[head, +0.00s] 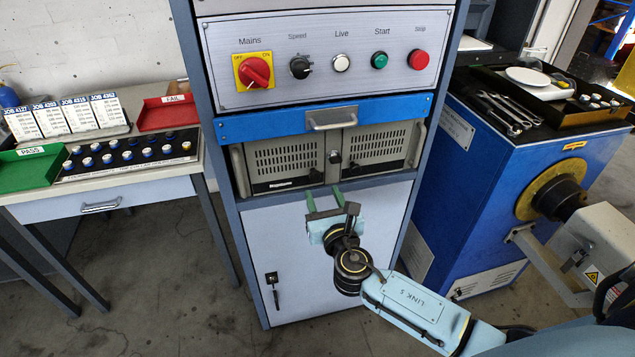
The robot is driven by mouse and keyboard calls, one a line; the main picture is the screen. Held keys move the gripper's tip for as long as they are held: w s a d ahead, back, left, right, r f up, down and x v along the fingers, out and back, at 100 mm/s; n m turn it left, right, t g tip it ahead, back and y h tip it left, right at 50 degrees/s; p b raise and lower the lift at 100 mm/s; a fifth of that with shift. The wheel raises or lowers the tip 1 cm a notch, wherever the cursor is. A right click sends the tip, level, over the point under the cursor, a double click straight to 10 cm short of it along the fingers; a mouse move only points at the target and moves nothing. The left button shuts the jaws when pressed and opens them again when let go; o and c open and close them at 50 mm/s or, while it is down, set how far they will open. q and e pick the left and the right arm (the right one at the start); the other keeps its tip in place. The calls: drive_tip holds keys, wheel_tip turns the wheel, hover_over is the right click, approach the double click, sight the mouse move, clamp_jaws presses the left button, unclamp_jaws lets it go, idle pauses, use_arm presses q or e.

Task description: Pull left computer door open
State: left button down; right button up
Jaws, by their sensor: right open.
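The computer is a beige-grey unit in the blue-grey cabinet, with two vented doors on its front. The left computer door (284,163) looks shut, and so does the right door (377,145). A round dark lock or knob (335,157) sits between them. My right gripper (323,194) is open and empty, its two green fingers pointing up at the lower edge of the computer front, below and near the middle. Whether the fingertips touch the front I cannot tell. My left gripper is not in view.
A blue drawer with a metal handle (332,119) is just above the doors. The control panel (327,58) with knobs and buttons is higher up. A blue machine (500,190) stands at the right, and a table with trays (110,190) at the left.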

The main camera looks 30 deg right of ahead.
sight(316, 177)
drive_tip(key=x, duration=0.6)
drive_tip(key=shift+b, duration=0.35)
drive_tip(key=shift+c, duration=0.5)
clamp_jaws()
